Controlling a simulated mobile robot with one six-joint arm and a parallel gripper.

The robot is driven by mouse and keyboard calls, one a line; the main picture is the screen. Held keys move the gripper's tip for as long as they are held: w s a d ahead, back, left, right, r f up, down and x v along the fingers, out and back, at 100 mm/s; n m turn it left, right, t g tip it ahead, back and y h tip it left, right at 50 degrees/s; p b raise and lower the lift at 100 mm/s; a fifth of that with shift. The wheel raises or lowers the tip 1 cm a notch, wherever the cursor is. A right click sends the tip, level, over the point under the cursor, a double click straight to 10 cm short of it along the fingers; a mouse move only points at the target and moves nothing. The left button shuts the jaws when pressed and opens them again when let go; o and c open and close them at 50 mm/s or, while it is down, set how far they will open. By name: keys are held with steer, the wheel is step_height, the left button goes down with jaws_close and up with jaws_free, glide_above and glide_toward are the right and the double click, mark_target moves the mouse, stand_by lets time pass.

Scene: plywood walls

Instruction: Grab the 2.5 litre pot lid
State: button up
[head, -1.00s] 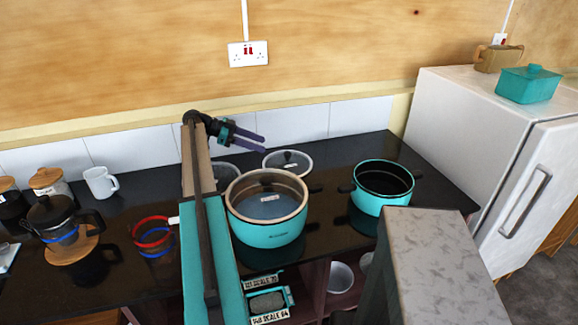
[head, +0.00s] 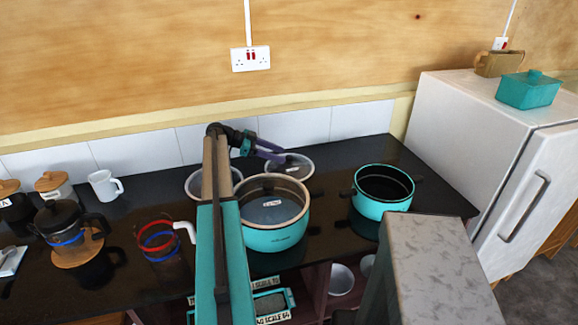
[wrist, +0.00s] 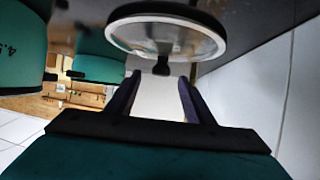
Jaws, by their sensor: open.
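A round glass lid (head: 296,158) with a pale rim and dark knob lies on the black counter behind the large teal pot (head: 275,239). It also shows at the top of the wrist view (wrist: 205,42), its knob towards my fingers. Another round lid or rim (head: 194,190) lies to its left, partly hidden by my arm. I cannot read a litre mark on either. My gripper (head: 270,152) is open, its dark fingers at the near lid's left edge in the head view. In the wrist view its fingers (wrist: 158,82) are apart and empty, with the knob just beyond them.
A smaller teal pot (head: 372,207) stands to the right. A French press (head: 58,217), white mug (head: 104,185) and red and blue ringed glass (head: 158,240) stand left. The tiled wall (head: 355,122) is close behind the lids.

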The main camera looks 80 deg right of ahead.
mark_target(290, 156)
steer(key=shift+s+f, duration=0.2)
steer(key=shift+s, duration=0.05)
steer(key=shift+p+x, duration=1.25)
steer(key=shift+x, duration=0.25)
steer(key=shift+p+x, duration=0.35)
steer(key=shift+x, duration=0.8)
steer(key=shift+d, duration=0.15)
steer(key=shift+c, duration=0.5)
jaws_close()
